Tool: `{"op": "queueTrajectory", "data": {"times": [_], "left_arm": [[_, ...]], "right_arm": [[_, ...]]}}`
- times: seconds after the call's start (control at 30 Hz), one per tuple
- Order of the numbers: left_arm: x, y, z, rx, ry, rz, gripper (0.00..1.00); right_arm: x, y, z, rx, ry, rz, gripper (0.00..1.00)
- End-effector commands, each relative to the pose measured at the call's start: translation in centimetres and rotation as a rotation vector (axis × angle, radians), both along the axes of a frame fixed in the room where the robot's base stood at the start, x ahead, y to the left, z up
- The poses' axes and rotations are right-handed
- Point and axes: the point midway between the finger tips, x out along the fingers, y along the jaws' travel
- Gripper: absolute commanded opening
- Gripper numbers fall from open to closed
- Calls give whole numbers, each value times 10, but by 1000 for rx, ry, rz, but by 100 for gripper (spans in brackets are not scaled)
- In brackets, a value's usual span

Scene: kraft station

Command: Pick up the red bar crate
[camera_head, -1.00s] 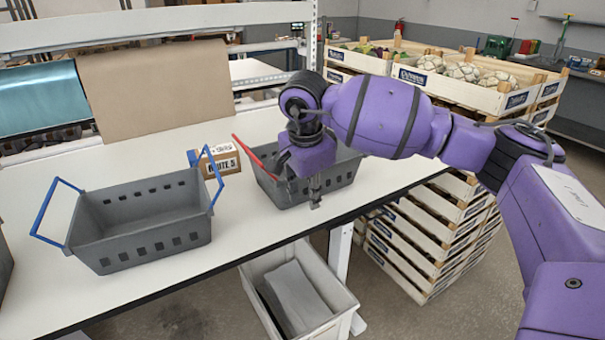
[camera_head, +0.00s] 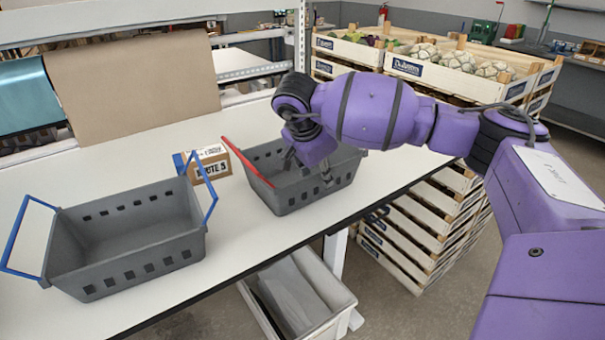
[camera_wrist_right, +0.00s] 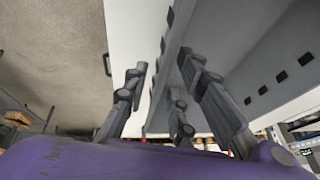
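The grey crate with the red bar (camera_head: 247,162) stands on the white table, its front wall (camera_head: 297,195) facing the table's front edge. The bar leans out over its left end. My right gripper (camera_head: 310,170) is at the crate's front rim, pointing down. In the right wrist view the fingers (camera_wrist_right: 165,85) are spread, with the crate wall (camera_wrist_right: 171,45) running between them. One finger is outside the wall and the others are on the inner side. Whether any finger touches the wall is unclear. My left gripper is not in view.
A grey crate with blue bars (camera_head: 125,237) stands to the left. A cardboard box (camera_head: 208,166) labelled with a route sits behind, between the crates. A pale bin (camera_head: 327,312) is below the table edge. Stacked wooden crates (camera_head: 420,235) stand to the right.

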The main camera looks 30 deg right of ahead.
Motion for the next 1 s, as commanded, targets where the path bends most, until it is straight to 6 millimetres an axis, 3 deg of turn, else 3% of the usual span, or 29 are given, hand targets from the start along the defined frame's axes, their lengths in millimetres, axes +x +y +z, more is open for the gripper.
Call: {"op": "queueTrajectory", "data": {"times": [0.13,0.4,0.6,1.0], "left_arm": [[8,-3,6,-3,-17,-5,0],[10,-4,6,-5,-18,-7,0],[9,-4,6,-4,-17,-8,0],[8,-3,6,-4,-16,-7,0]], "right_arm": [[3,-6,-14,1,-2,-1,24],[4,-7,-17,0,-2,0,24],[4,-7,-17,1,-2,0,0],[5,-7,-15,1,-6,-1,0]]}}
